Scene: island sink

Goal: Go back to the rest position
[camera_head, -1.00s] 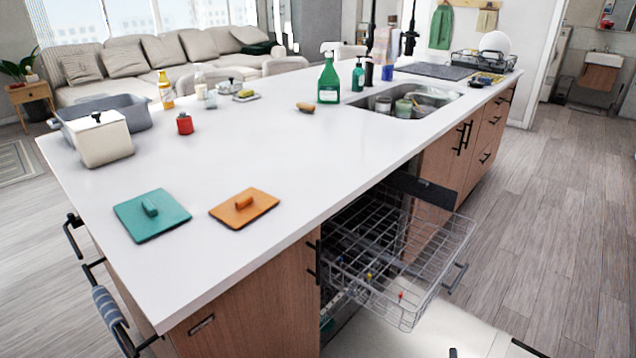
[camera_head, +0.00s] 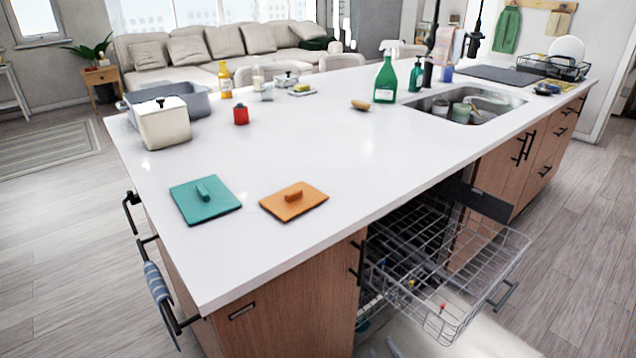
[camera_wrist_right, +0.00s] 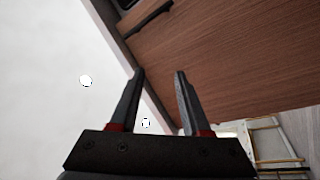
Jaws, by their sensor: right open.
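My right gripper (camera_wrist_right: 160,76) shows in the right wrist view with its two dark fingers apart and nothing between them. Beyond the fingers is a wood cabinet panel (camera_wrist_right: 230,60) with a dark bar handle (camera_wrist_right: 148,18). My left gripper is not in view.
The white island counter (camera_head: 330,160) holds a teal lid (camera_head: 205,203), an orange lid (camera_head: 293,203), a white pot (camera_head: 163,122) and bottles. The dishwasher rack (camera_head: 450,270) is pulled out on the right side. The floor on the left (camera_head: 60,235) is clear.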

